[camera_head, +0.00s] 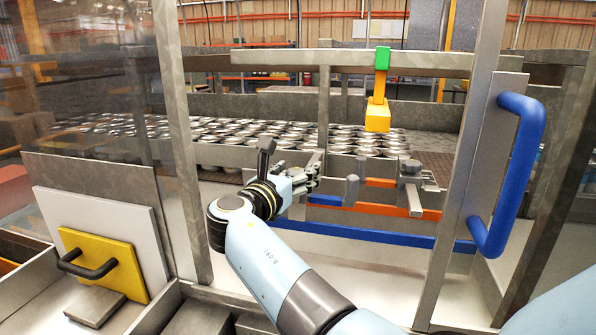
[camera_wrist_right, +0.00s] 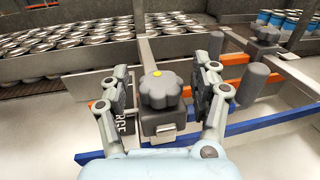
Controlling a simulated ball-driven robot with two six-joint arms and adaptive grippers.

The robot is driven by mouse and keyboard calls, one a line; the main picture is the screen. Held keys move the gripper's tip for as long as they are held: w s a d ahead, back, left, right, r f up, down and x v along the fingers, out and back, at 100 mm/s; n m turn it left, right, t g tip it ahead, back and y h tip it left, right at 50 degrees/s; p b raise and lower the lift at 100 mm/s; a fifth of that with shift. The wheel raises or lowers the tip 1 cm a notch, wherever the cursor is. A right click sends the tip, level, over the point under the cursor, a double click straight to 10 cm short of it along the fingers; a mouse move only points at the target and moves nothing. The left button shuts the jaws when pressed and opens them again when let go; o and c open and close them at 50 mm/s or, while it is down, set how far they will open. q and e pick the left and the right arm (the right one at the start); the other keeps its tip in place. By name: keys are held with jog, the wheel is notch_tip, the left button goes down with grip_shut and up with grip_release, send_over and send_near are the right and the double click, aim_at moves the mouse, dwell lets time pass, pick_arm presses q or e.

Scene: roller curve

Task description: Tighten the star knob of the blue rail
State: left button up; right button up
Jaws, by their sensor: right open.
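The near star knob (camera_wrist_right: 160,90) is dark grey with a yellow dot on top, on a grey block in the middle of the right wrist view. The blue rail (camera_wrist_right: 270,122) runs past this block on both sides; it also shows in the head view (camera_head: 375,236). My right gripper (camera_wrist_right: 164,78) is open, with one finger on each side of the knob and gaps showing. In the head view my right gripper (camera_head: 310,178) hides this knob. A second star knob (camera_wrist_right: 268,35) sits farther back, also seen in the head view (camera_head: 410,167). My left gripper is out of view.
Orange rails (camera_head: 400,210) and grey posts (camera_head: 351,190) stand close by. Many cans (camera_head: 240,130) fill the conveyor behind. A yellow block hangs from a green clamp (camera_head: 382,58) above. A frame post with a blue handle (camera_head: 520,160) stands right, a yellow-plated panel (camera_head: 105,262) left.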

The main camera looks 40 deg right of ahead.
jog(key=c, duration=1.2)
jog(key=shift+w+f+m+g+h+b, duration=0.15)
jog(key=shift+m+g+h+b, duration=0.2)
jog(key=shift+g+b, duration=0.25)
jog(key=shift+m+g, duration=0.45)
jog(key=shift+g, duration=0.05)
jog(key=o, duration=1.1)
jog(key=shift+o, duration=0.5)
